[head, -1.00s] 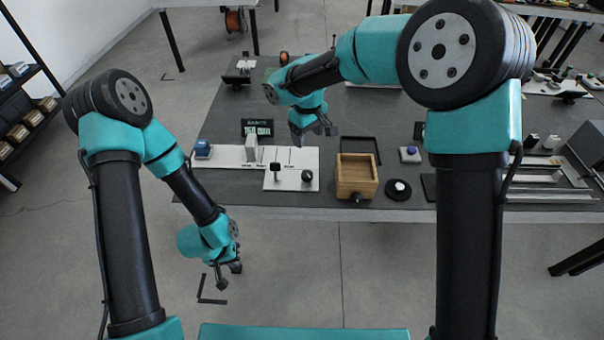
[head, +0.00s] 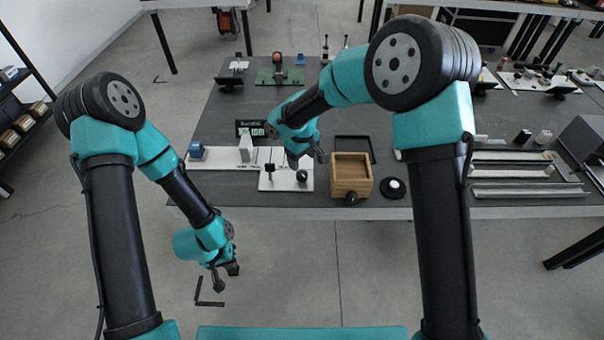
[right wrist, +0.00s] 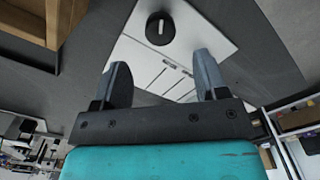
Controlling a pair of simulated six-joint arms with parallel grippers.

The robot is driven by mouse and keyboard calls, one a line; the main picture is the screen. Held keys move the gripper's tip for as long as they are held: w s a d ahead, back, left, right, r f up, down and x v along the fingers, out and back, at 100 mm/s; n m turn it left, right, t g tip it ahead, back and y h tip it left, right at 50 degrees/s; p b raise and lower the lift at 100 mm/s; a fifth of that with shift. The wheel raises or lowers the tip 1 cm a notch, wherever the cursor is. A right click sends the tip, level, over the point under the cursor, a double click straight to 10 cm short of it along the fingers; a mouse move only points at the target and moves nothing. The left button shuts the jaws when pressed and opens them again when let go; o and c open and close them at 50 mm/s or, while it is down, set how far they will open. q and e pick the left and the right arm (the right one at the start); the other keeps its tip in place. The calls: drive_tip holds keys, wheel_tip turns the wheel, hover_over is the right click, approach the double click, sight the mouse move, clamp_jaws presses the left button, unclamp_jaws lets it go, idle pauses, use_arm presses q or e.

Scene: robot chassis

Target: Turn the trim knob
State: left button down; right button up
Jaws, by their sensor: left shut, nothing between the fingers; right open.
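The trim knob (head: 302,176) is a black round knob on a white panel (head: 285,184) near the table's front edge. In the right wrist view the knob (right wrist: 160,28) shows a white mark on its face and stands beyond the fingertips, apart from them. My left gripper (head: 222,276) is shut and empty, hanging low in front of the table, far from the knob.
Metal rails (head: 520,173) lie further right.

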sight(302, 173)
wheel_tip(302, 173, down, 8)
drive_tip(key=shift+r, duration=0.1)
drive_tip(key=shift+c, duration=0.5)
drive_tip(key=c, duration=0.8)
drive_tip(key=shift+c, duration=0.2)
drive_tip(key=shift+m, duration=0.5)
drive_tip(key=m, duration=0.3)
drive_tip(key=shift+m, duration=2.5)
